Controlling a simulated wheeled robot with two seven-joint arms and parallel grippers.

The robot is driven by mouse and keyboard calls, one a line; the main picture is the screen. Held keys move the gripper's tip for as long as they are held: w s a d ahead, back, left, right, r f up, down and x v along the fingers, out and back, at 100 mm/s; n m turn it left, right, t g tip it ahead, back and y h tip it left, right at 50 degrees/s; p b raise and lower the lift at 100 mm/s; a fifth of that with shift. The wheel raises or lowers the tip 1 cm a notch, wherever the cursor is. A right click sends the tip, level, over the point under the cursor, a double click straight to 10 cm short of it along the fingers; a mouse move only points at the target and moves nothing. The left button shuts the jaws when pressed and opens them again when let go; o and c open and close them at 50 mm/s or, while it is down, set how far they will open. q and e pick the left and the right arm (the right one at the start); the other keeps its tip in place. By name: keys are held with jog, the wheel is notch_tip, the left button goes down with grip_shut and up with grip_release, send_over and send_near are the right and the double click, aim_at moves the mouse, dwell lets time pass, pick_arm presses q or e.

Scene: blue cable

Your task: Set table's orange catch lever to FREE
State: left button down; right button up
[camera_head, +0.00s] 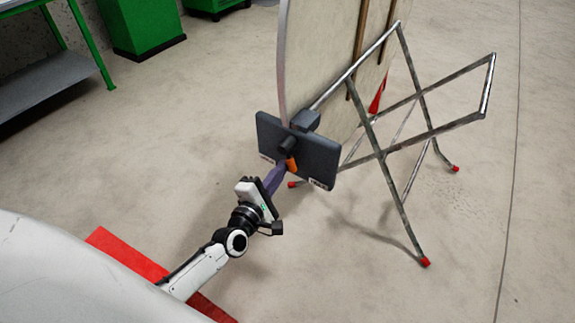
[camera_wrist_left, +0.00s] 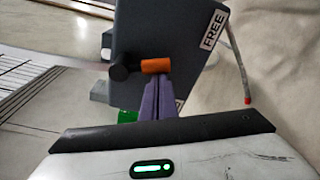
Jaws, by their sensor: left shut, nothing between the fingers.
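The orange catch lever (camera_head: 291,165) sticks down from a black pivot (camera_head: 286,145) on a dark grey plate (camera_head: 318,160) at the table. In the left wrist view the lever (camera_wrist_left: 156,66) runs right from its pivot (camera_wrist_left: 119,73). The word FREE (camera_wrist_left: 213,31) is printed near the plate's edge there. The plate's labels are too small to read in the head view. My left gripper (camera_head: 281,168), with purple fingers, is shut and empty. Its fingertips (camera_wrist_left: 158,80) are right at the lever; I cannot tell whether they touch it. My right gripper is not in view.
The round tabletop (camera_head: 320,60) stands tilted up on edge, on a crossed metal-tube frame (camera_head: 378,150) with red feet. A green-framed shelf (camera_head: 50,80) and a green cabinet (camera_head: 145,25) stand at the back left. The floor right of the frame is clear.

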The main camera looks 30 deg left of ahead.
pick_arm(q)
jog(key=shift+d+r+n, duration=0.1)
jog(key=shift+d+n, duration=0.6)
jog(key=shift+n, duration=0.4)
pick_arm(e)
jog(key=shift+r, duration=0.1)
